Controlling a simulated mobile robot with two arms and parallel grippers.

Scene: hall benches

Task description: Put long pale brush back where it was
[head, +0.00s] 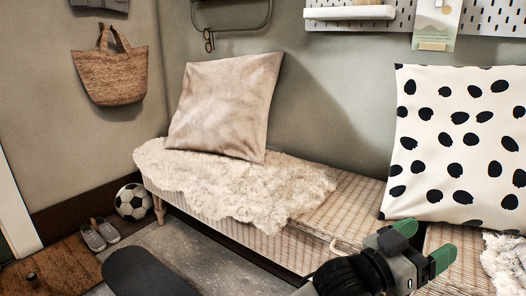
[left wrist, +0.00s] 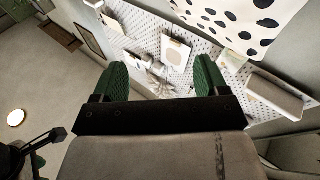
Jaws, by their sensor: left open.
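I cannot make out the long pale brush in either view. My left gripper (head: 423,243) is at the lower right of the head view, in front of the bench, with its green fingers apart. In the left wrist view my left gripper (left wrist: 163,80) is also open, with nothing between its fingers. My right gripper is not in view.
A woven bench (head: 335,210) runs along the wall, with a fleece (head: 250,190), a beige cushion (head: 225,105) and a spotted cushion (head: 460,145). A pegboard (head: 490,20) with a white shelf (head: 350,12) hangs above. A football (head: 132,201) and shoes (head: 100,233) are on the floor.

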